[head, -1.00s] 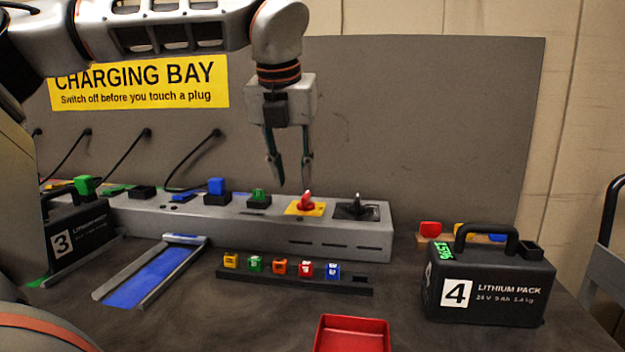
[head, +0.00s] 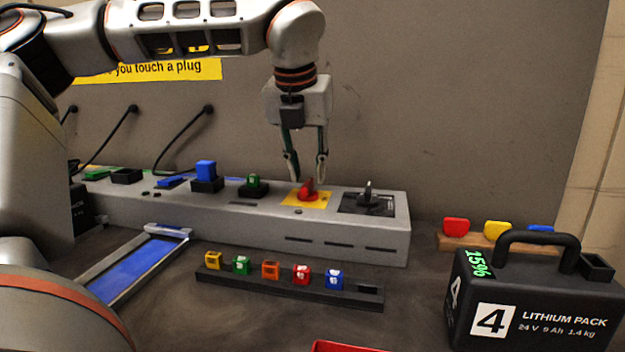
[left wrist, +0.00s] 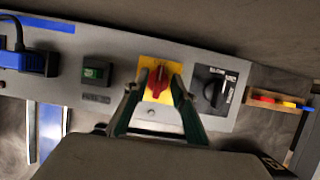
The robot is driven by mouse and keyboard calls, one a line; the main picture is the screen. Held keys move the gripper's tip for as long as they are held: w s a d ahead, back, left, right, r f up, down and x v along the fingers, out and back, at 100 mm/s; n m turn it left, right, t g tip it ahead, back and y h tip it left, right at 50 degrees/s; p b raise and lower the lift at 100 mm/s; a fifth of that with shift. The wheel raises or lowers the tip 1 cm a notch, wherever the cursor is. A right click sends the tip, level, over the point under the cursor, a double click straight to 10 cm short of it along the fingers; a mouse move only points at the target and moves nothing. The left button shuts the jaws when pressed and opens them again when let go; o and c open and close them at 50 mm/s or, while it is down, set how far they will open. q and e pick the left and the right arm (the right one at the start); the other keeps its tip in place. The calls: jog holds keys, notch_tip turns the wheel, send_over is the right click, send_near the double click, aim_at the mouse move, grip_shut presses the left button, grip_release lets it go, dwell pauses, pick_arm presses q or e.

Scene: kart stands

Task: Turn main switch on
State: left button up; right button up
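The main switch looks to be the red rotary knob (head: 308,190) on a yellow plate (head: 290,199), set on top of the long grey charging unit (head: 250,222). In the left wrist view the red knob (left wrist: 158,79) points roughly up and down the picture. My right gripper is not in view.
A black rotary switch (head: 367,200) sits right of the knob. In front are a rack of coloured cubes (head: 290,287), a blue-floored tray (head: 135,270), a red tray (head: 345,347) and battery pack 4 (head: 535,300).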

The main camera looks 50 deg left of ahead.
pick_arm(q)
jog(key=shift+x, duration=0.95)
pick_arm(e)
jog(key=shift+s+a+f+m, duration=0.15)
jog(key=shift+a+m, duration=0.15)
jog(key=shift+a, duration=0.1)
pick_arm(q)
jog(key=shift+r, duration=0.1)
jog(key=shift+c, duration=0.4)
grip_shut()
